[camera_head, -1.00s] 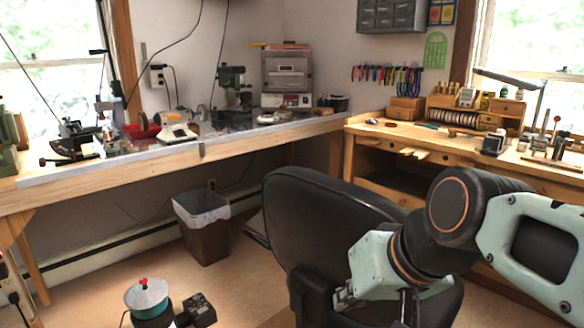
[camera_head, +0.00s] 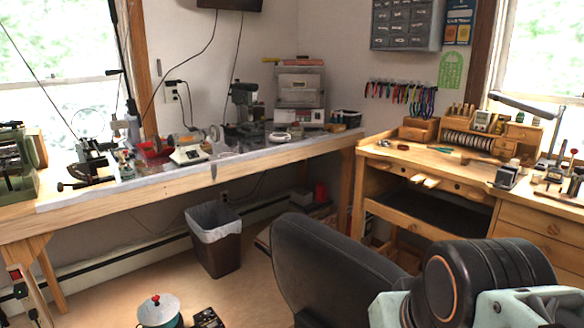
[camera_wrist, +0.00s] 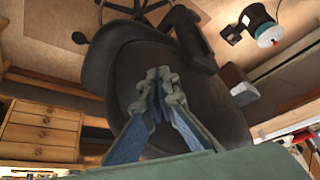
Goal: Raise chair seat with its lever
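The black office chair (camera_head: 320,262) is at the lower middle of the head view, its backrest toward me and its lower part out of frame. The wrist view shows the chair (camera_wrist: 105,65) from above, with its dark legs (camera_wrist: 135,10) at the top edge.
A long workbench (camera_head: 110,195) runs along the left and back. A wooden bench with drawers (camera_head: 470,185) is at the right. A lined trash bin (camera_head: 215,250) stands on the floor, and a spool-like device (camera_head: 160,312) is at the bottom. Bare floor lies between them.

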